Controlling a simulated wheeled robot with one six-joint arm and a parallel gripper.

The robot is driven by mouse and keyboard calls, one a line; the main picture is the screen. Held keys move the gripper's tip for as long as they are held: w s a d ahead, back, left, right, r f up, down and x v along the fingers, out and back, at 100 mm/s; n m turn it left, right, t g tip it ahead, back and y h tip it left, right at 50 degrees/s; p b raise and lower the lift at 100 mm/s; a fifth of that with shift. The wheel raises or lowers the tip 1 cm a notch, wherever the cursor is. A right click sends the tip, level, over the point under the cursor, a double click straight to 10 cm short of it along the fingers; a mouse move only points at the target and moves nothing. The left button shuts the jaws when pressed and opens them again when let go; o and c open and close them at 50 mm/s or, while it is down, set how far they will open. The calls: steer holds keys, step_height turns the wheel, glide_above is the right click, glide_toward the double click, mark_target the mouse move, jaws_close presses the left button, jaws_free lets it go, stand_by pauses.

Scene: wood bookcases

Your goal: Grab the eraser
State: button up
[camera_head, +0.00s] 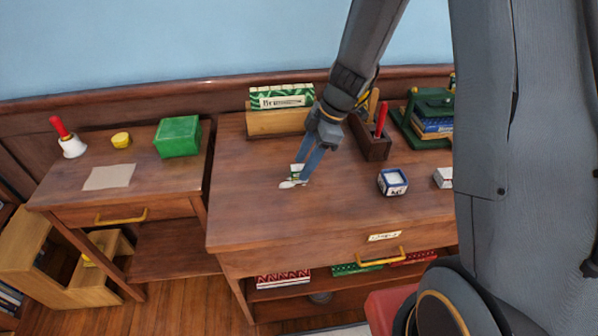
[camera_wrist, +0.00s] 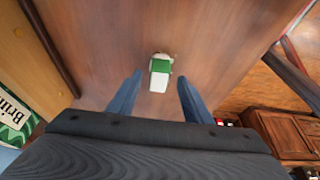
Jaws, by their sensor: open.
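The eraser, a small block with white and green parts, lies on the brown wooden desk; it shows in the head view (camera_head: 290,184) and in the wrist view (camera_wrist: 160,74). My gripper (camera_head: 307,172) points down over the desk, with its fingers right by the eraser and partly covering it in the head view. In the wrist view, the blue fingers of my gripper (camera_wrist: 160,82) are apart, with the eraser lined up between them, near or just past the tips. There is clear space on both sides of the eraser. Nothing is held.
A wooden holder (camera_head: 276,122) with a green-and-white item stands behind. A dark pen box (camera_head: 375,146) with a red tool is to the right, with a small white-and-blue box (camera_head: 393,182) in front of it. The desk's front left is clear.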

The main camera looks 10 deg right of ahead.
mark_target(301, 167)
steer(key=shift+p+x, duration=0.45)
steer(key=shift+x, duration=1.3)
steer(key=shift+a, duration=0.1)
steer(key=c, duration=1.1)
jaws_close()
